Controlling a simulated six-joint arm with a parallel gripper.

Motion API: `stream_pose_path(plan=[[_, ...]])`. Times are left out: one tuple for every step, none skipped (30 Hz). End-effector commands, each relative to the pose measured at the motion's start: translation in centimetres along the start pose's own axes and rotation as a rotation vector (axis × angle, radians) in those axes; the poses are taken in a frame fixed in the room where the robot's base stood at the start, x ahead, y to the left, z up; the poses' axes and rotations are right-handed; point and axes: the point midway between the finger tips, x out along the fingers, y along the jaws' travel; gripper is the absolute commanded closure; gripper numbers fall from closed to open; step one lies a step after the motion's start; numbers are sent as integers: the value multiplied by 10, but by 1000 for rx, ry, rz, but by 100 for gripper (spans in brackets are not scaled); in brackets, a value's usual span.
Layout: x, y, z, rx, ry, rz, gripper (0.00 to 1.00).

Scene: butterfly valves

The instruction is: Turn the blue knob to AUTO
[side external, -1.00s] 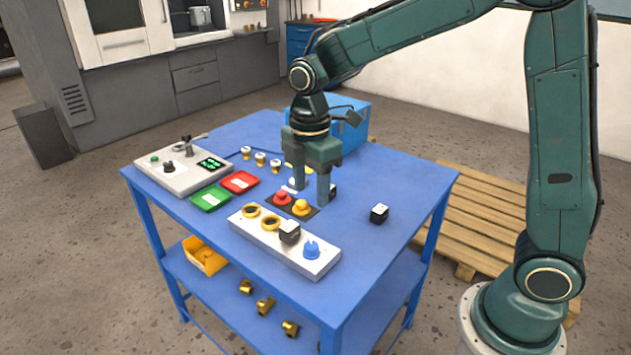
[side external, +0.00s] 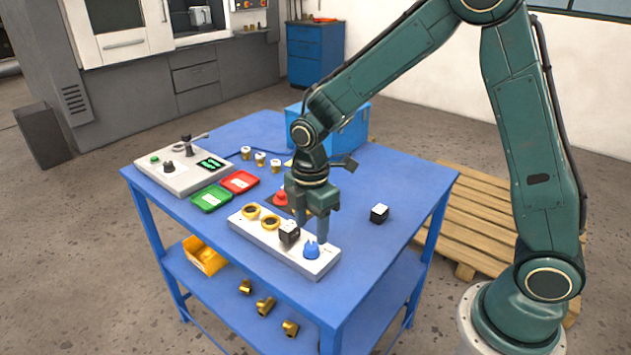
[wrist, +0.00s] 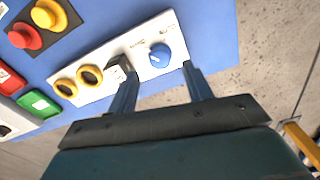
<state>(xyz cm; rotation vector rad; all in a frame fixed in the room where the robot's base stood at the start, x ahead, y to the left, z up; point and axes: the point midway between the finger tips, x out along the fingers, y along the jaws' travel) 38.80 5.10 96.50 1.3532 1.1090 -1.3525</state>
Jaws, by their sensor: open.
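The blue knob (side external: 311,250) sits at the right end of a white panel (side external: 326,264) on the blue table. In the wrist view the knob (wrist: 160,55) shows a pale pointer mark, with small labels beside it too blurred to read. My gripper (side external: 313,235) is above that end of the panel, pointing down, with its fingers close to the knob. In the wrist view the fingers of my gripper (wrist: 160,72) are apart and empty, one toward each side of the knob. I cannot tell whether either finger touches it.
A red button (side external: 281,197) stands behind. Another cube (side external: 379,213) lies to the right. Green (side external: 211,198) and red (side external: 240,181) trays are at left.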

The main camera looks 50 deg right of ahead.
Motion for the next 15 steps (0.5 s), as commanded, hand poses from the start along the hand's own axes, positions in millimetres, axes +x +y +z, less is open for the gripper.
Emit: stream_pose_path(plan=[[9, -1, 0, 0, -2, -4, 50], [13, -1, 0, 0, -2, -5, 50], [18, -1, 0, 0, -1, -4, 50], [22, -1, 0, 0, -2, -4, 50], [26, -1, 0, 0, -1, -3, 50], [29, 0, 0, 0, -1, -2, 50], [32, 0, 0, 0, -1, -2, 50], [35, 0, 0, 0, -1, -2, 50], [38, 0, 0, 0, -1, -1, 50], [40, 0, 0, 0, -1, -1, 50], [41, 0, 0, 0, 0, -1, 50], [43, 0, 0, 0, 0, -1, 50], [44, 0, 0, 0, 0, 0, 50], [44, 0, 0, 0, 0, 0, 50], [45, 0, 0, 0, 0, 0, 50]])
